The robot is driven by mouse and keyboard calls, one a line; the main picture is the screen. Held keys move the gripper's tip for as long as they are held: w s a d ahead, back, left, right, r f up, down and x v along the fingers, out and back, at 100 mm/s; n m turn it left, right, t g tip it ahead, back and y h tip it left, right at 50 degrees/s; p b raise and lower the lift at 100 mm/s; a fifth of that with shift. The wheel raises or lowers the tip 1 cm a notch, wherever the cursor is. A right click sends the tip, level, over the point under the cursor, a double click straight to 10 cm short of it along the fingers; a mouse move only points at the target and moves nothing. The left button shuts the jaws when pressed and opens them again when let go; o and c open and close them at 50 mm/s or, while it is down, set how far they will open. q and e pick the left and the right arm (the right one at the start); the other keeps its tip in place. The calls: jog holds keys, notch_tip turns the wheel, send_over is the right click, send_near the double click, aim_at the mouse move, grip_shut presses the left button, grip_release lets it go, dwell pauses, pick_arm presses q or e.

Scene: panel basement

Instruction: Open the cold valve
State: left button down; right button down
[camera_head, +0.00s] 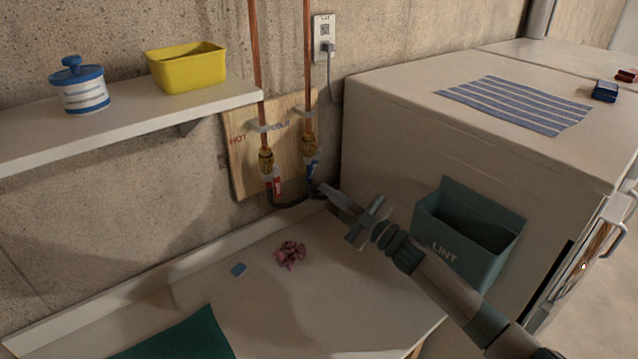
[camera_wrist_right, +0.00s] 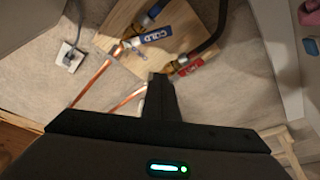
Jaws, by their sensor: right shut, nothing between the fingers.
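The cold valve (camera_head: 310,158) is a brass valve with a blue lever on the right copper pipe, on a wooden board. Its blue lever marked COLD (camera_wrist_right: 153,37) shows clearly in the right wrist view. The hot valve (camera_head: 267,163), with a red lever (camera_wrist_right: 188,67), is beside it on the left pipe. My right gripper (camera_head: 326,189) is shut and empty, with its tip just below and right of the cold valve in the head view. Its closed fingers (camera_wrist_right: 160,84) point toward the valves in the wrist view. I cannot tell whether they touch anything. My left gripper is out of view.
A white appliance (camera_head: 390,130) with a LINT bin (camera_head: 465,235) stands close to the right of my arm. A shelf (camera_head: 130,125) with a yellow tub (camera_head: 187,67) juts out left. Dark hoses (camera_head: 290,204) hang below the valves. A crumpled pink cloth (camera_head: 290,254) lies on the counter.

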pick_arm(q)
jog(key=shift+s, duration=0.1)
pick_arm(e)
jog(key=shift+s+d+f, duration=0.1)
jog(key=shift+d, duration=0.25)
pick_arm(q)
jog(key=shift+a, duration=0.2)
pick_arm(e)
jog(key=shift+a, duration=0.1)
